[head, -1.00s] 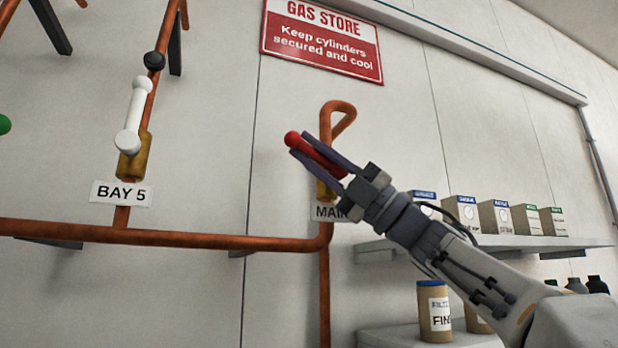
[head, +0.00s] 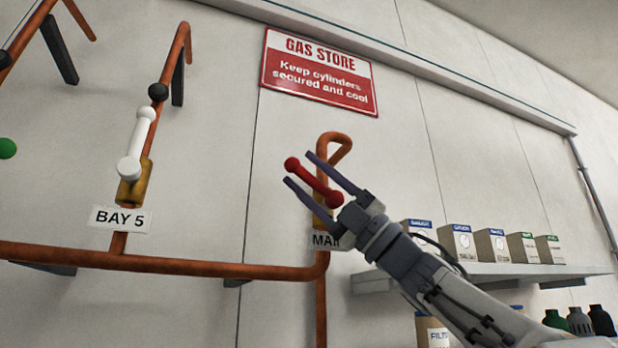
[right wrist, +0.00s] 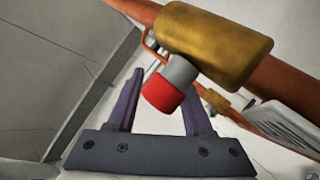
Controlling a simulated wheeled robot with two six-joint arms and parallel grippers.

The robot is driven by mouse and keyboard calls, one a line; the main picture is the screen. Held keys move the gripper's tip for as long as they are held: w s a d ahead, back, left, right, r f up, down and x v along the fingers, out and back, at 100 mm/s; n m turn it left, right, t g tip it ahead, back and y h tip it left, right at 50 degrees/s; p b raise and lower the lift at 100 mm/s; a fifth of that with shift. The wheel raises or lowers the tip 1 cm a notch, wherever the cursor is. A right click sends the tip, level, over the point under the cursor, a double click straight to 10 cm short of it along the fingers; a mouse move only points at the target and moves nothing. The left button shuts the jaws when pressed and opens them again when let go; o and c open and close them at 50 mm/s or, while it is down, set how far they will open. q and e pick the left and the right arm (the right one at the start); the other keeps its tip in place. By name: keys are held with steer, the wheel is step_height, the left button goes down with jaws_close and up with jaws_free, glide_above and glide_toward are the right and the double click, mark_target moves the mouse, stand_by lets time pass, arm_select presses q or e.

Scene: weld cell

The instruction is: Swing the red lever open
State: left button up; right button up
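The red lever (head: 314,182) is a short bar with a ball at each end. It slants from upper left to lower right beside the MAIN label (head: 325,240), in front of the copper pipe. My right gripper (head: 299,168) is open, with one dark finger on each side of the lever and gaps visible. In the right wrist view the lever's red end (right wrist: 161,93) shows between the fingers, on a grey stem (right wrist: 180,71) from the brass valve body (right wrist: 222,45). The rest of the lever is not clear there. My left gripper is not in view.
A white lever (head: 136,145) on the BAY 5 valve stands to the left, with a green ball (head: 7,148) at the edge. A shelf (head: 490,272) with boxes is at the right. Bare wall lies between the two valves.

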mark_target(314, 186)
steer(key=shift+w+f, duration=0.1)
steer(key=shift+f, duration=0.05)
steer(key=b+v, duration=0.4)
steer(key=v, duration=0.1)
steer(key=shift+d+f, duration=0.15)
steer(key=shift+f, duration=0.25)
steer(key=s+d+r, duration=0.1)
steer(key=s+d, duration=0.2)
steer(key=d, duration=1.6)
steer(key=shift+d, duration=0.2)
steer(key=shift+a, duration=0.1)
